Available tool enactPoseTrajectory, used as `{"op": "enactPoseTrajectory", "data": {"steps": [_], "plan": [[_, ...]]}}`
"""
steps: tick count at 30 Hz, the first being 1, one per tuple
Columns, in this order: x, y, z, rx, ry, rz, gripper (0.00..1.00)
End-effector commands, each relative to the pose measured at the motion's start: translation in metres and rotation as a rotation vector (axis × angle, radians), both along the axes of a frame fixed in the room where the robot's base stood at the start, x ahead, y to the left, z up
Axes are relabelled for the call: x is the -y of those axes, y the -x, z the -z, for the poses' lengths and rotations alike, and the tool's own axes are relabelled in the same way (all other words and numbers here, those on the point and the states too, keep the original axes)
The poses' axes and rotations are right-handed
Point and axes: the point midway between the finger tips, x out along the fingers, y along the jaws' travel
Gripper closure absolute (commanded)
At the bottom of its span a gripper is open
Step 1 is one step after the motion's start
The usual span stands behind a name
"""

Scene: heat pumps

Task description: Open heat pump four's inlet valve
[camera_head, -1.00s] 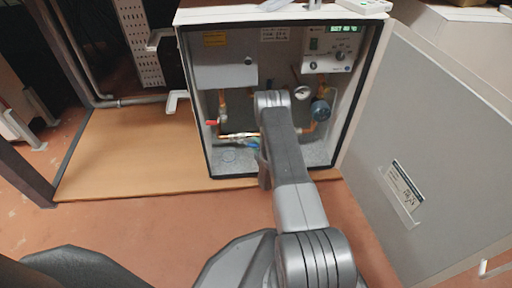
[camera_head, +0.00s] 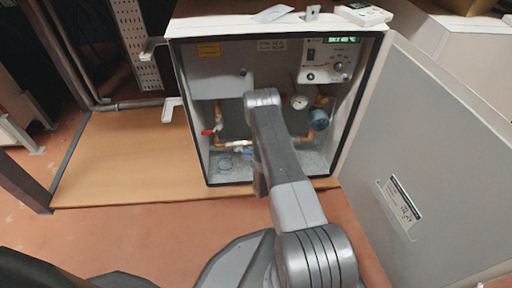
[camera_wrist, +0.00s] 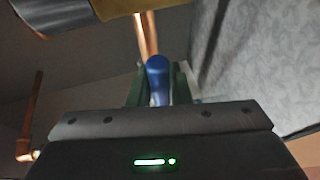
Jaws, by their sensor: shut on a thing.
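The open heat pump cabinet (camera_head: 197,165) stands on a wooden board, with copper pipework inside. A blue valve handle (camera_wrist: 158,72) sits between my gripper's two fingers (camera_wrist: 159,85) in the wrist view, and the gripper is shut on it. A copper pipe (camera_wrist: 147,35) runs just beyond the handle. In the head view a bit of blue (camera_head: 240,151) shows low in the cabinet, beside my arm, which hides the gripper. A red valve handle (camera_head: 210,132) is on the left pipe. I cannot read a number for this heat pump.
The cabinet door (camera_head: 415,150) is swung open to the right. A pressure gauge (camera_head: 299,102), a blue round part (camera_head: 319,120) and a control panel (camera_head: 328,62) are on the right inside. The wooden board (camera_head: 115,160) is bare to the left.

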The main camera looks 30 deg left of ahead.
Motion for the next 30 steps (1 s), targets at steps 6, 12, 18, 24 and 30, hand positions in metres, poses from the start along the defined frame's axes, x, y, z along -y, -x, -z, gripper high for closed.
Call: {"op": "enactPoseTrajectory", "data": {"steps": [6, 12, 18, 24, 30], "plan": [[0.0, -0.001, -0.001, 0.007, 0.001, 0.0, 1.0], [0.0, -0.001, -0.001, 0.006, 0.001, 0.0, 0.61], [0.0, -0.001, 0.0, 0.005, 0.0, 0.0, 0.61], [0.009, 0.006, -0.004, 0.003, 0.001, 0.001, 0.61], [0.042, 0.029, -0.013, 0.001, 0.003, 0.003, 0.61]]}}
